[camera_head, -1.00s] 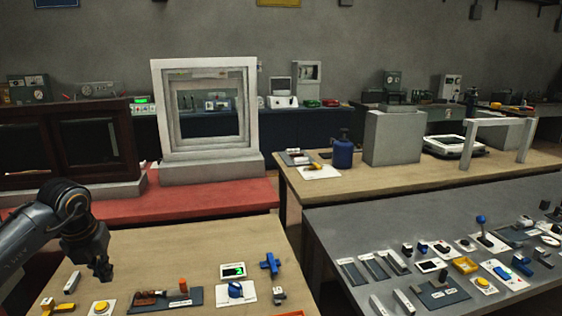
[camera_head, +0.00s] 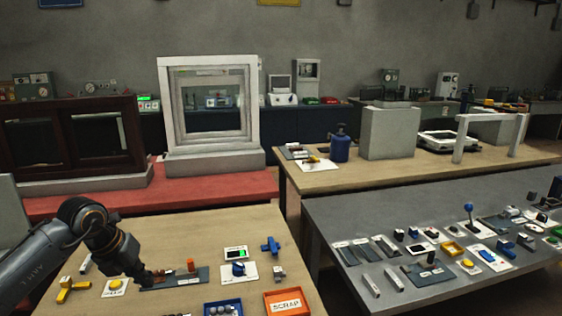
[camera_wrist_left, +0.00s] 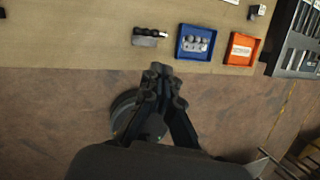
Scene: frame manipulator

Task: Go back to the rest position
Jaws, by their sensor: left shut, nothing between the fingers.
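My left gripper (camera_head: 148,280) comes in from the left in the head view, over the near wooden table (camera_head: 215,222). Its fingers partly cover the left end of a dark plate (camera_head: 175,278) with an orange upright piece; I cannot tell from this view how high above it they are. In the left wrist view the gripper (camera_wrist_left: 160,70) is shut and empty, with brown floor behind it and the table edge just beyond its tips. My right gripper does not show.
The near table holds a yellow button (camera_head: 115,284), a blue tray (camera_head: 223,307), an orange scrap tray (camera_head: 289,303) and a blue valve piece (camera_head: 270,246). A grey table (camera_head: 345,210) with many parts stands at right. A white frame (camera_head: 252,105) stands behind.

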